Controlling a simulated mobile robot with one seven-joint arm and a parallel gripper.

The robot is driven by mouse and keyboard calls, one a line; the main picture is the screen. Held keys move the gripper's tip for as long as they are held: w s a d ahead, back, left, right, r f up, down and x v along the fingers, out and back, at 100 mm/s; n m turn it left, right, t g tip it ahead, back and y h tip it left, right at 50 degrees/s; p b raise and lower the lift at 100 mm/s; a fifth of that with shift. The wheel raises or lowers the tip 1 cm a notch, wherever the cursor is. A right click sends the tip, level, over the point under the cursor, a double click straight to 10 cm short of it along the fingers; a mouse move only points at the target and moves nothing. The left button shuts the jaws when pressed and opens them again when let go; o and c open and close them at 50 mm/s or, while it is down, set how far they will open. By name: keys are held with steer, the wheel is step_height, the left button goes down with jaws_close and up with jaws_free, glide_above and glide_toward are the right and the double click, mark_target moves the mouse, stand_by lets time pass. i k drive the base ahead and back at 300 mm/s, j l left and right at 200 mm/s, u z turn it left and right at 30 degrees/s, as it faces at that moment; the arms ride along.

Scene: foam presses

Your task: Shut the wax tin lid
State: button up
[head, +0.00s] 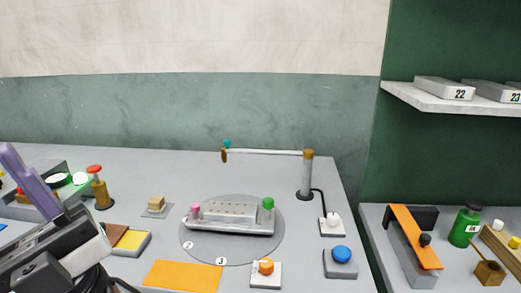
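A low grey tin (131,242) with a yellow top surface and a brown panel at its left lies at the front left of the table; it may be the wax tin. I cannot tell for sure whether the brown panel is its lid or how far it stands open. My gripper (12,158) is at the left edge of the head view, its purple fingers pointing up and left. It is left of the tin and apart from it in the picture. The gap between the fingers is not clear, and no held thing shows.
A round grey plate carries a foam press (232,218) with pink and green knobs. Around it are an orange mat (183,276), an orange-knob box (265,273), a blue button (341,254) and a lamp post (307,175).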

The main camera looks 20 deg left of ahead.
mark_target(113, 232)
steer(key=u, duration=1.4)
steer(key=i+z, duration=0.4)
steer(key=k, duration=0.1)
